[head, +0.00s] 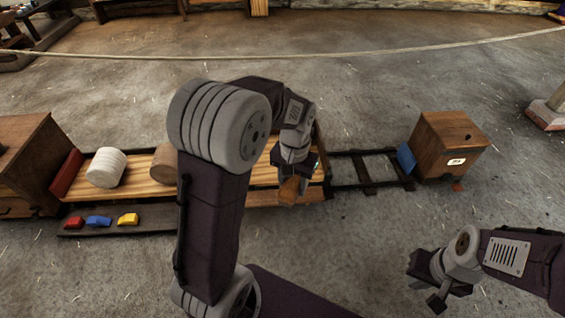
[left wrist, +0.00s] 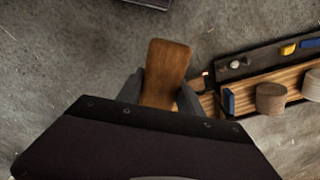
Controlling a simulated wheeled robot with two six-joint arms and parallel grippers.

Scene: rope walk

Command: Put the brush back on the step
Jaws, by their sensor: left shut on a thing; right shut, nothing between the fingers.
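My left gripper (head: 295,170) is shut on the brush (head: 289,189), seen as a brown wooden piece. In the left wrist view the brush (left wrist: 166,72) sticks out between the two fingers; its bristles do not show. It hangs at the right part of the plank bench, and I cannot tell its height above it. A low dark step (head: 150,225) runs along the bench's near side, at left; it also shows in the left wrist view (left wrist: 262,56). My arm hides part of bench and step. My right gripper (head: 432,285) is shut and empty over bare floor.
Red (head: 74,223), blue (head: 98,221) and yellow (head: 128,219) blocks lie on the step. A white coil (head: 106,167) and a tan cylinder (head: 164,164) sit on the bench. A wooden box (head: 445,146) stands at the right end of the dark rails. A rope (head: 300,55) stretches across behind.

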